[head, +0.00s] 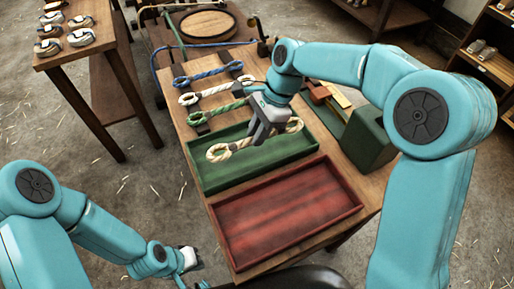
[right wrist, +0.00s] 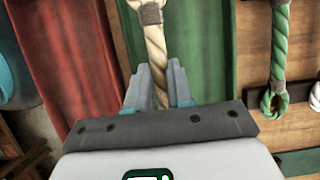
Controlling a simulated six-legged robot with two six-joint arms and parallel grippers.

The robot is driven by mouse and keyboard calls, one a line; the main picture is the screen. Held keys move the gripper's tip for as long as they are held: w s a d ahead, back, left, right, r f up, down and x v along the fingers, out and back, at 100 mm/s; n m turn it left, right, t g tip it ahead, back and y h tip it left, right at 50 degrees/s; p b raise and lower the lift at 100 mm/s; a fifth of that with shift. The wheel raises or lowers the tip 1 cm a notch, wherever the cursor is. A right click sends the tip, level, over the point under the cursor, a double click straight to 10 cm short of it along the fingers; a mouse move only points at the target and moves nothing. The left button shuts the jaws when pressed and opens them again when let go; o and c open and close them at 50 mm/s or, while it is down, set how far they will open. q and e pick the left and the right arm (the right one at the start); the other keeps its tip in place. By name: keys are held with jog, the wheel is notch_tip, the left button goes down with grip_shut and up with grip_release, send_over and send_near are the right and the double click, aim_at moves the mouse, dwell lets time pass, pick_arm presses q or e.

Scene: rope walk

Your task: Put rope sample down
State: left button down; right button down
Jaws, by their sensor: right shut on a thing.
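My right gripper (head: 257,141) is shut on the middle of a cream rope sample (head: 218,152) with a loop at each end. The rope lies crosswise over the green tray (head: 211,183); I cannot tell whether it touches the tray floor. In the right wrist view the gripper (right wrist: 158,75) has the cream rope (right wrist: 156,42) between its fingers. The red tray (head: 285,215) lies in front of the green one and looks empty. My left gripper (head: 189,260) hangs low beside the table's left edge, away from the rope; its jaws are too small to read.
A blue rope (head: 208,74), a white rope (head: 211,92) and a green rope (head: 219,112) lie on the table behind the green tray. A dark green block (head: 368,140) stands at right. A side table (head: 88,47) with coiled items is at upper left.

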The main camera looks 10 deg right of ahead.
aim_at(253, 159)
notch_tip(253, 159, down, 7)
jog(key=shift+w+f, duration=0.1)
jog(key=shift+f, duration=0.1)
jog(key=shift+r, duration=0.1)
jog(key=shift+b, duration=0.3)
jog(key=c, duration=1.4)
grip_release()
jog(key=shift+f, duration=0.25)
jog(key=o, duration=0.4)
jog(key=shift+r, duration=0.1)
